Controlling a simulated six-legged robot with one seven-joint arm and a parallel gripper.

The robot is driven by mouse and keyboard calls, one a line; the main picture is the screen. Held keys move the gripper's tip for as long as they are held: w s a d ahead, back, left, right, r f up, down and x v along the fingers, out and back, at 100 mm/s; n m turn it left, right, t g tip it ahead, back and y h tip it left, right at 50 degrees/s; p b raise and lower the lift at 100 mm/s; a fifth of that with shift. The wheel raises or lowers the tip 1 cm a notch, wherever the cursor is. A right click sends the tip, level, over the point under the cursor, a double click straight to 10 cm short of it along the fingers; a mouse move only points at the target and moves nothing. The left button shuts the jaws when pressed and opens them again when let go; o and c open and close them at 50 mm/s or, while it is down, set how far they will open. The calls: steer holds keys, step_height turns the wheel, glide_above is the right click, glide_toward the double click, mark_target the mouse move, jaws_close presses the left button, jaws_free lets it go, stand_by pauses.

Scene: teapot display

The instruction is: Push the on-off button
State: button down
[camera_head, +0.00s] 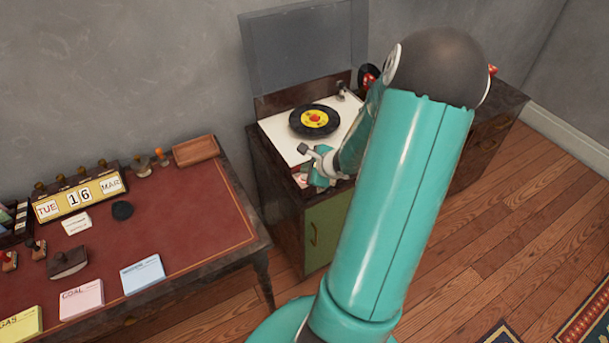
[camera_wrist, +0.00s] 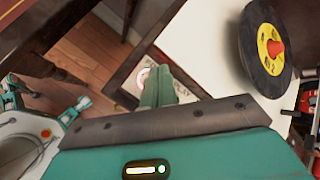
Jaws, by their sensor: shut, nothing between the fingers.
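The record player (camera_head: 285,135) has a white deck, which fills the upper right of the wrist view (camera_wrist: 215,30). A small round pinkish-white spot, which looks like the on-off button (camera_wrist: 143,76), shows at the deck's near corner in the wrist view. My gripper (camera_wrist: 156,72) is shut and empty, with its green fingers over that corner, just right of the spot and partly covering it. I cannot tell whether they touch. In the head view my gripper (camera_head: 318,178) is at the deck's front edge, and the button is not clear there.
A black record (camera_head: 315,120) with a yellow label lies on the deck, with the tonearm (camera_head: 343,92) behind it. The raised lid (camera_head: 305,45) stands at the back. A red-topped desk (camera_head: 185,225) with stamps, a calendar and cards stands left.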

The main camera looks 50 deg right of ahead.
steer(key=shift+f, duration=0.45)
stand_by(0.3)
steer(key=shift+f, duration=0.35)
stand_by(0.6)
steer(key=shift+r, duration=0.8)
steer(key=shift+r, duration=3)
